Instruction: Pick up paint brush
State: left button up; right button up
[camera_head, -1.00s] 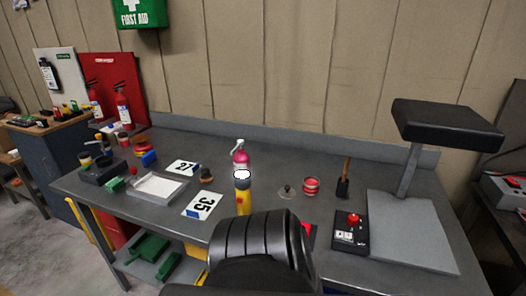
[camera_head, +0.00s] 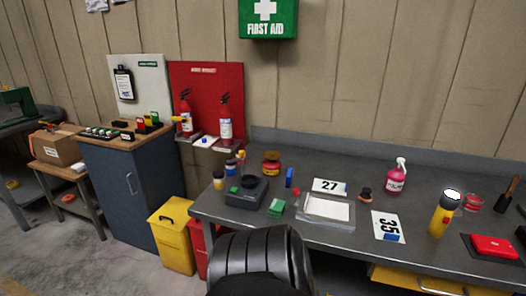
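The paint brush (camera_head: 507,194), with a wooden handle and a dark head, is on the grey workbench at the far right edge of the head view. It looks upright or leaning, and I cannot tell which. It sits to the right of a red round tin (camera_head: 473,203). Neither of my grippers is in view, so nothing shows near the brush.
The grey workbench (camera_head: 345,240) holds a yellow flashlight (camera_head: 440,218), a pink spray bottle (camera_head: 395,178), number cards, a white tray (camera_head: 324,222) and a red box (camera_head: 494,247). A blue cabinet (camera_head: 132,200) and a yellow bin (camera_head: 172,240) stand left. Floor shows at lower left.

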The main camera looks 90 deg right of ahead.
aim_at(515, 180)
jog(key=z, duration=0.1)
jog(key=i, duration=0.3)
jog(key=z, duration=4.9)
